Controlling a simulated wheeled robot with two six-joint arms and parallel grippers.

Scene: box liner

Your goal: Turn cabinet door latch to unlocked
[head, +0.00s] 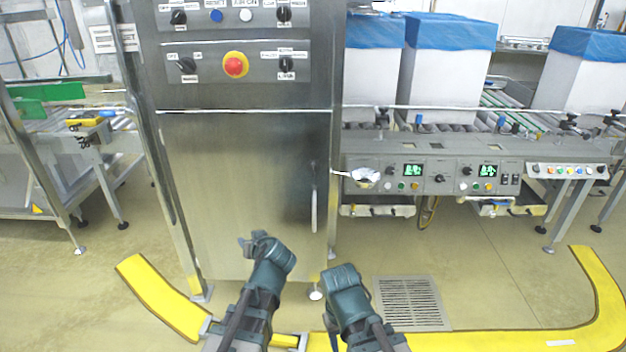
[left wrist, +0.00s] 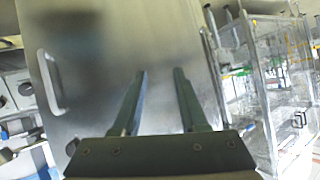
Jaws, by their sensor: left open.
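The cabinet door (head: 240,190) is a brushed steel panel below the control panel, and it looks closed. A pale upright handle (head: 314,207) is at its right side, with a small dark fitting (head: 313,167) above it that may be the latch; its setting is too small to read. The left wrist view shows the door handle (left wrist: 50,82) at left and a dark spot (left wrist: 72,147) below it. My left gripper (head: 248,240) is open and empty in front of the lower door, left of the handle; its two fingers (left wrist: 160,73) are apart. My right gripper (head: 343,275) is lower right; its fingers are unclear.
A red emergency button (head: 235,65) and several dark knobs are above the door. A conveyor with a control panel (head: 440,177) and blue-lined white boxes (head: 447,75) stands right.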

